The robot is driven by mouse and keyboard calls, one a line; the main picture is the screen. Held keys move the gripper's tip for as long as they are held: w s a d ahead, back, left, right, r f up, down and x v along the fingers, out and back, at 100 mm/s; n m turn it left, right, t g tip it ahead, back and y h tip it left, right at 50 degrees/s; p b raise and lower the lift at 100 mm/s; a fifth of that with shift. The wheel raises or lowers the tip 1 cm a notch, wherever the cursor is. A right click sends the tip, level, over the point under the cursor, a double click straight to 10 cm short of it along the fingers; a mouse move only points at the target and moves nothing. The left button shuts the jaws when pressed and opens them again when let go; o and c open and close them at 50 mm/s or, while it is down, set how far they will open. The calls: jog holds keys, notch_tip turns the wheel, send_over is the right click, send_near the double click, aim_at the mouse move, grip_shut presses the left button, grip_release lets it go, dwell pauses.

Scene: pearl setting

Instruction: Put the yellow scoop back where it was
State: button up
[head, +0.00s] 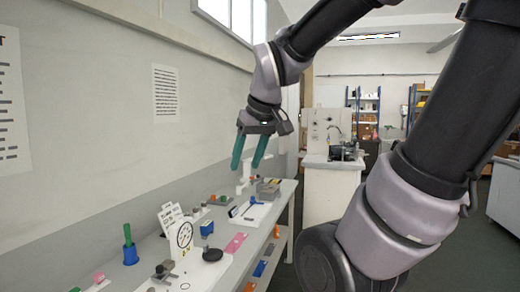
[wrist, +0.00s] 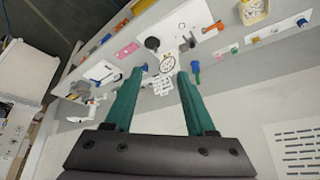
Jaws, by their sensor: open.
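I cannot make out a yellow scoop for certain in either view. My gripper (head: 247,164) is open and empty, its two teal fingers pointing down, high above the white bench (head: 140,280) along the wall. In the wrist view my gripper (wrist: 160,73) has its fingers wide apart, with no object between them at close range. A pale tub with yellowish contents (wrist: 253,11) sits at the top right of the wrist view, cut by the frame edge; whether a scoop lies in it cannot be told.
A lower shelf holds small items.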

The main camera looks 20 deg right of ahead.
jog(key=s+r+m, duration=0.1)
jog(key=m, duration=0.1)
jog(key=s+d+r+m+t, duration=0.1)
jog(key=s+d+m+y, duration=0.1)
jog(key=m, duration=0.1)
jog(key=shift+r+m+t, duration=0.3)
jog(key=shift+r+t, duration=0.1)
